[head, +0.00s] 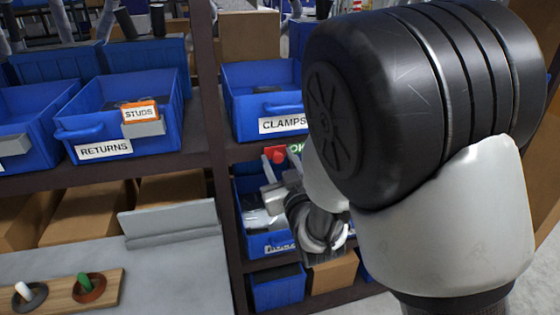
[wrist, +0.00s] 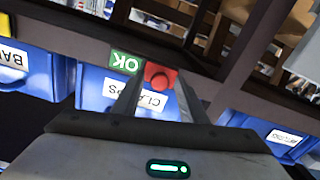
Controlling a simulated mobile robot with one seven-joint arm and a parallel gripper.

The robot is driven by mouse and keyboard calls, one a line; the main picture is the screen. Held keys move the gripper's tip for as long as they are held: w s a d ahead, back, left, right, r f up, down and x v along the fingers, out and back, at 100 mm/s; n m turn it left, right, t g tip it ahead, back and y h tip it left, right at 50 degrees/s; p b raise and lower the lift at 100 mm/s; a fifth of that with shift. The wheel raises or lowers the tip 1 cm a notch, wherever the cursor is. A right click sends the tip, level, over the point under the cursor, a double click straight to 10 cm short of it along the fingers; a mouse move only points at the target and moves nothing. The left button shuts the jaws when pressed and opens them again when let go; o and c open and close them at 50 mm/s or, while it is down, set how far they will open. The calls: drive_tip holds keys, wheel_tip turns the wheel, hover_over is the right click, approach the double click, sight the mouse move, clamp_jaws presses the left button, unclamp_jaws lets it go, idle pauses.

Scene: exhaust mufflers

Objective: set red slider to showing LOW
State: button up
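The red slider (head: 275,154) sits on a shelf edge below the bin labelled CLAMPS, left of a green OK label (head: 297,148) partly hidden by my arm. In the wrist view, which is turned over, the red slider (wrist: 161,76) stands right beside the green OK label (wrist: 126,63). The green label reads OK; no LOW text is visible. My gripper (wrist: 161,83) is open, its two fingers pointing toward the slider, one on each side of it in the picture. I cannot tell whether they touch it. In the head view my gripper (head: 273,172) is just below the slider.
The blue CLAMPS bin (head: 250,90) is above the slider, and a blue bin (head: 256,190) is on the shelf below. A dark rack post (head: 222,170) stands close on the left. The RETURNS bin (head: 105,118) is farther left. A wooden board with pegs (head: 60,292) lies lower left.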

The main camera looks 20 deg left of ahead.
sight(300, 147)
drive_tip(key=shift+c, duration=0.5)
clamp_jaws()
drive_tip(key=w+d+b, duration=0.2)
drive_tip(key=d, duration=0.1)
drive_tip(key=w+d+b, duration=0.1)
drive_tip(key=d, duration=0.1)
drive_tip(key=shift+f, duration=0.1)
drive_tip(key=shift+w+d, duration=0.25)
drive_tip(key=shift+d, duration=0.1)
drive_tip(key=shift+o, duration=0.5)
unclamp_jaws()
drive_tip(key=shift+d, duration=0.1)
drive_tip(key=shift+b, duration=0.3)
